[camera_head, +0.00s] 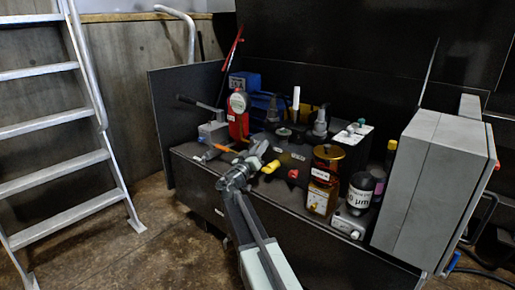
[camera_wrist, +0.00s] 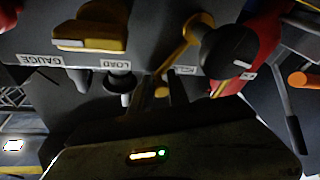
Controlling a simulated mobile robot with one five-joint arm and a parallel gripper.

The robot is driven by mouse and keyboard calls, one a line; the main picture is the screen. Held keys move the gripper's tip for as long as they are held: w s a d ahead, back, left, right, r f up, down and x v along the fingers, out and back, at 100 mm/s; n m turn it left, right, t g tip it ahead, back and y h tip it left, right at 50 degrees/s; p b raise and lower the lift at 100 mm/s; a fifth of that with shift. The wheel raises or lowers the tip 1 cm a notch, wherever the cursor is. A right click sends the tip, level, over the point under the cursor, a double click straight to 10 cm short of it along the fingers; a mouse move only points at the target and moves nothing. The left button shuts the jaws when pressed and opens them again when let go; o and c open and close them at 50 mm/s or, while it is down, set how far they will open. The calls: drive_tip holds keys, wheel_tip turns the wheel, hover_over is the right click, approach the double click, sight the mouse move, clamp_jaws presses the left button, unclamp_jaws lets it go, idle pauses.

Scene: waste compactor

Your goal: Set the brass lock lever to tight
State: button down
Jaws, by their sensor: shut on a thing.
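The brass lock lever (camera_wrist: 188,42) shows in the wrist view, with a round boss at its top end. Its arm slants down and left past a small label that is hard to read. My gripper (camera_wrist: 152,92) is shut on the lower end of the lever. The dark gripper body hides much of that contact. In the head view my gripper (camera_head: 259,154) reaches over the front edge of the bench, and the lever itself cannot be made out there. Which marking the lever points to is not readable.
A yellow handle (camera_wrist: 90,28) is beside the lever, above the LOAD label; it also shows in the head view (camera_head: 271,167). A black knob (camera_wrist: 228,52) sits close right. An orange-tipped handle (camera_head: 225,148), amber jar (camera_head: 327,160) and grey box (camera_head: 430,185) crowd the bench (camera_head: 300,240).

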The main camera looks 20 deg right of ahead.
drive_tip(key=c, duration=1.3)
unclamp_jaws()
drive_tip(key=shift+a+f, duration=0.1)
drive_tip(key=shift+a, duration=0.15)
drive_tip(key=shift+a, duration=0.15)
drive_tip(key=b+v, duration=0.2)
drive_tip(key=v, duration=0.5)
drive_tip(key=shift+s+a+f, duration=0.1)
drive_tip(key=shift+s+a, duration=0.1)
